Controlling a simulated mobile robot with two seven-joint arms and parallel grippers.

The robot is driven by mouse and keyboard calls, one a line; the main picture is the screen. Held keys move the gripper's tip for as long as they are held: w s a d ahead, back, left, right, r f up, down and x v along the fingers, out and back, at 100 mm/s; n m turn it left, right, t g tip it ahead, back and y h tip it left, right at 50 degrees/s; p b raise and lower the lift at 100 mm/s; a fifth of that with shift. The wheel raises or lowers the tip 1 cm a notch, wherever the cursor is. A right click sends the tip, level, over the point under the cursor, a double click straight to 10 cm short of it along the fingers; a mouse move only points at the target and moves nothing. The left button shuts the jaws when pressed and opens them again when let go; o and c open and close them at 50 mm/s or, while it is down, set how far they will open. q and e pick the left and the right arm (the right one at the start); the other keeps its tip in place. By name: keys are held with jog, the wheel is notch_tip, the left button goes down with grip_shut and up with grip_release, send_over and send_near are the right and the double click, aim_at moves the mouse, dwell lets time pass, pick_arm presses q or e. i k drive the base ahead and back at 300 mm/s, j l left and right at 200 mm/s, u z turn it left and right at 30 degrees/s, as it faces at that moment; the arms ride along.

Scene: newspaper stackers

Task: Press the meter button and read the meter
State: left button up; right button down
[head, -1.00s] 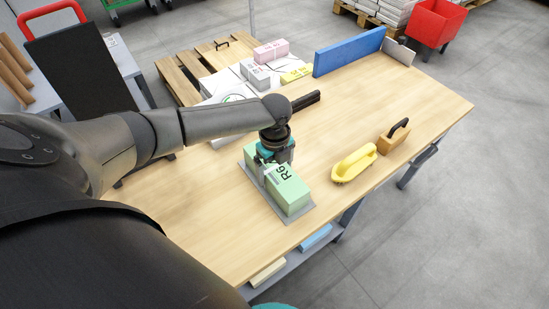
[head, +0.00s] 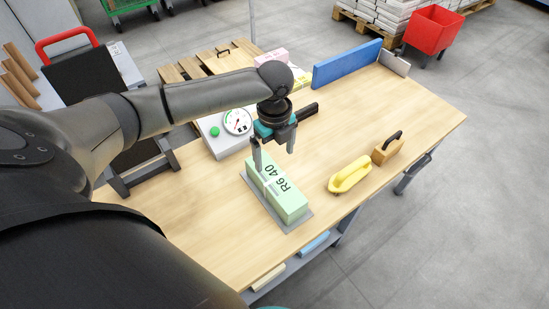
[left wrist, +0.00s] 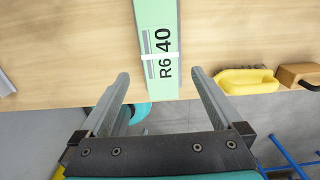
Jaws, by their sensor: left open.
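The meter (head: 237,121) is a round white dial with a coloured scale and a needle, on a pale box (head: 226,143) on the table. Its green button (head: 215,131) is left of the dial. I cannot read the value at this size. A green bundle marked "R6 40" (head: 277,188) lies on a grey plate (head: 297,221) in front of the meter; the bundle also shows in the left wrist view (left wrist: 157,38). My left gripper (head: 274,162) is open and empty above the bundle's far end, right of and nearer than the meter. My right gripper is not in view.
A yellow-handled tool (head: 349,175) and a wooden block with a dark handle (head: 387,148) lie to the right. A blue upright board (head: 347,64) stands at the back of the wooden table (head: 400,110). The table's right part is mostly clear.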

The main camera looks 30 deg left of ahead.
aim_at(214, 130)
jog(key=u, duration=1.45)
